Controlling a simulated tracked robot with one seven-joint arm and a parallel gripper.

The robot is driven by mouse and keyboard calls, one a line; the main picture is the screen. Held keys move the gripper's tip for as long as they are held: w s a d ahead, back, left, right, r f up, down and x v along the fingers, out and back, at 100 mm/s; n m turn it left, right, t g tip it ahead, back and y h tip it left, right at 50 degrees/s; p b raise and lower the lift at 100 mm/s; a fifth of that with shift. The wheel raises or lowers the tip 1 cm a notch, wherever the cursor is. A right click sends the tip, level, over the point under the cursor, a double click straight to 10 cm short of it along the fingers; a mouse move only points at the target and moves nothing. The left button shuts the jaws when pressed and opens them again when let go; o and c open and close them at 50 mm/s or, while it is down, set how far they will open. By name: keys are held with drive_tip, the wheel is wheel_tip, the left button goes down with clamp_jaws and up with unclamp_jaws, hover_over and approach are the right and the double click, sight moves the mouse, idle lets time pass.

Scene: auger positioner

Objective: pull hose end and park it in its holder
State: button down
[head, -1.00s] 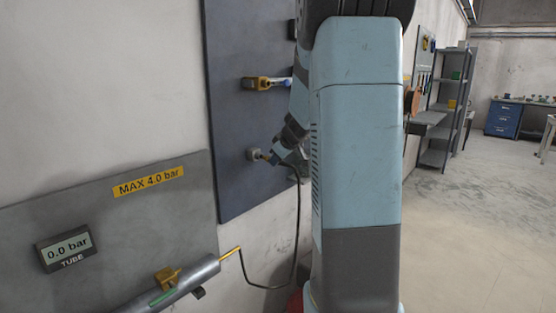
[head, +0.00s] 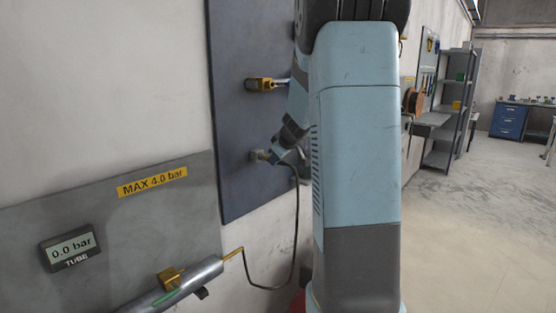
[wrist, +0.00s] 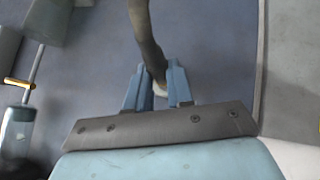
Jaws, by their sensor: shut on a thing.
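The dark hose (head: 297,215) runs from a brass fitting (head: 236,252) on the grey tube, sags, and rises to my gripper (head: 272,157) at the dark blue wall panel. In the wrist view the hose (wrist: 145,35) enters from the top between the two blue fingers of my gripper (wrist: 157,75). The fingers are shut on the hose end (wrist: 160,88), whose pale tip shows between them. In the head view my gripper is right beside a small fitting (head: 255,155) on the panel. I cannot tell whether the hose end touches that fitting. I cannot identify the holder for certain.
A yellow-handled fitting (head: 262,85) sticks out of the panel (head: 235,120) above my gripper. My arm hides the panel's right side. Open floor lies at the right.

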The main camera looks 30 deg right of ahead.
drive_tip(key=shift+w+a, duration=0.15)
drive_tip(key=shift+w, duration=0.25)
drive_tip(key=c, duration=0.9)
unclamp_jaws()
drive_tip(key=v, duration=1.3)
drive_tip(key=shift+s+r, duration=0.2)
drive_tip(key=shift+r, duration=0.05)
